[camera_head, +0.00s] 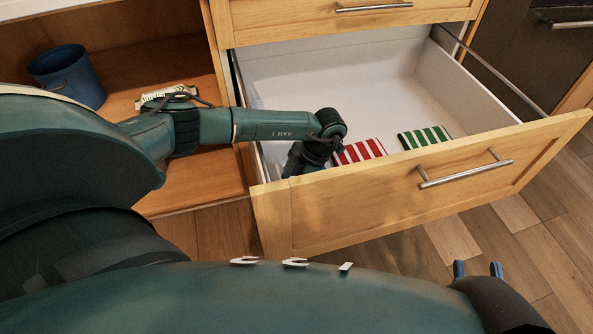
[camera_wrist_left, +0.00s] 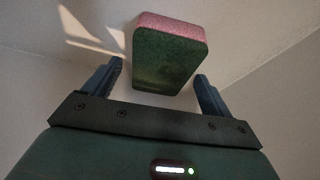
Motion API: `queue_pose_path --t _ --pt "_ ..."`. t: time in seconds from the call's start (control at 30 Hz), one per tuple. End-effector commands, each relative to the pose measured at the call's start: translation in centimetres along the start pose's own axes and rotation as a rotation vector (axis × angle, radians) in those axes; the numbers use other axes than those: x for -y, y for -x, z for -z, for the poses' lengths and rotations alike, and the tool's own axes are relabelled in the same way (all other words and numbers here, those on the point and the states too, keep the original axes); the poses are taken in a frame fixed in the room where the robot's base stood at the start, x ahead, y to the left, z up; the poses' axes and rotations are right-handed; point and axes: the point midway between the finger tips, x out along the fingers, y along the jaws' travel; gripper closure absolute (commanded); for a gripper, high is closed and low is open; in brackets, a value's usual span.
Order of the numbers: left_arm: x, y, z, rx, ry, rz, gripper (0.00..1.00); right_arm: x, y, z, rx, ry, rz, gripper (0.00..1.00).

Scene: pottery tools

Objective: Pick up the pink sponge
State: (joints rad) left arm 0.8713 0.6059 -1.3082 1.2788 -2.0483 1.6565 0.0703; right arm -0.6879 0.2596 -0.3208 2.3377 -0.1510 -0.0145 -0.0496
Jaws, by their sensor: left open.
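The pink sponge (camera_wrist_left: 170,52), pink on its edge with a dark green face, shows in the left wrist view against the pale drawer floor. My left gripper (camera_wrist_left: 159,70) is open, with one blue finger on each side of the near part of the sponge. A gap shows beside each finger. In the head view my left arm reaches down into the open drawer, and its gripper and the sponge are hidden behind the drawer front. My right gripper (camera_head: 478,269) is at the lower right, its two blue fingers apart and empty.
The wooden drawer front (camera_head: 430,185) with a metal handle stands close to my left wrist. Inside lie a red-and-white striped item (camera_head: 360,152) and a green-and-white striped item (camera_head: 425,137). A blue cup (camera_head: 68,78) stands in the open cabinet at left. The drawer's back is clear.

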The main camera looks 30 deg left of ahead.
Motion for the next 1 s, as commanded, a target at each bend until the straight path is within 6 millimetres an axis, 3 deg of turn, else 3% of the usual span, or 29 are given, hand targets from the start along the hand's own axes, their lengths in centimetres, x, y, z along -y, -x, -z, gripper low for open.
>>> queue_pose_path --t 0.77,1.0 --pt "-0.02 -0.4 -0.21 0.0 0.0 0.0 0.15 0.01 0.0 -0.3 0.002 0.0 -0.001 0.64" --pt "-0.01 -0.4 -0.21 0.0 0.0 0.0 0.33 0.01 0.01 -0.3 0.002 -0.001 -0.001 0.64"
